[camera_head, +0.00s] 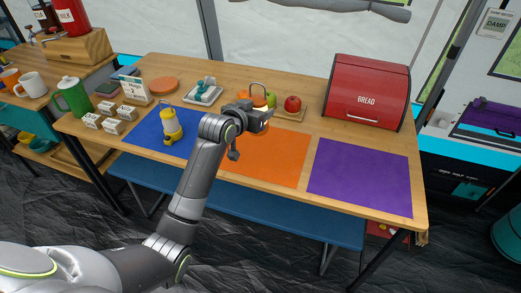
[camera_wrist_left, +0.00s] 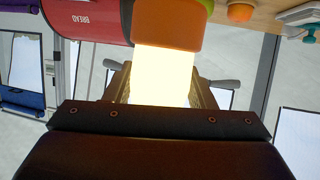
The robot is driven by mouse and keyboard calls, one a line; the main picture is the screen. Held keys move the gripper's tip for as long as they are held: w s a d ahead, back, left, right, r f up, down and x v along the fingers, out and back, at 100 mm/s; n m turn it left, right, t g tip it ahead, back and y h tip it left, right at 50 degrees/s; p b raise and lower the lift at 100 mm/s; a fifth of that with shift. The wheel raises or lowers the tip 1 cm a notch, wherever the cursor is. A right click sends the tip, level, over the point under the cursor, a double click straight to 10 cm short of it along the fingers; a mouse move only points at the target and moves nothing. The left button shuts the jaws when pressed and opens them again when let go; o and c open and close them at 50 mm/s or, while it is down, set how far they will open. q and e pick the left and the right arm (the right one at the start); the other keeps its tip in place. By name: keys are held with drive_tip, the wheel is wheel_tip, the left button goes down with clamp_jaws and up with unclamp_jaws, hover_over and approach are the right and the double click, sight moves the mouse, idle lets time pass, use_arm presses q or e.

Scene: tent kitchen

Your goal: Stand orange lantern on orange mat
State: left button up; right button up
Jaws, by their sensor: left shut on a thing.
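The orange lantern (camera_wrist_left: 165,72) is between the fingers of my left gripper (camera_head: 262,120). In the left wrist view its glowing pale body sits between the jaws, with an orange end piece beyond them. In the head view the gripper hides most of it; a thin handle loop (camera_head: 257,86) shows above and a small glow below. The orange mat (camera_head: 270,165) lies flat in the middle of the table. The gripper is over the mat's back part. I cannot tell whether the lantern's base touches the mat. My right gripper is not in view.
A yellow lantern (camera_head: 171,128) stands on the blue mat (camera_head: 145,128) at left. The purple mat (camera_head: 360,178) is bare. A red bread bin (camera_head: 367,92) stands at back right. A red apple (camera_head: 292,104) on a board and a tray (camera_head: 203,95) are behind the mats.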

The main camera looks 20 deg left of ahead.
use_arm(q)
drive_tip(key=f, duration=0.5)
drive_tip(key=w+f, duration=0.1)
drive_tip(key=f, duration=0.1)
drive_tip(key=shift+a+f, duration=0.25)
drive_tip(key=shift+a, duration=0.05)
wheel_tip(320, 180, down, 4)
drive_tip(key=shift+f+b, duration=0.1)
drive_tip(key=shift+b, duration=0.4)
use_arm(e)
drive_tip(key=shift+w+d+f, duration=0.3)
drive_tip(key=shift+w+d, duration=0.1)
use_arm(q)
drive_tip(key=shift+f, duration=0.1)
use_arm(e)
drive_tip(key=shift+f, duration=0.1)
use_arm(q)
drive_tip(key=o, duration=1.3)
drive_tip(key=shift+f, duration=0.1)
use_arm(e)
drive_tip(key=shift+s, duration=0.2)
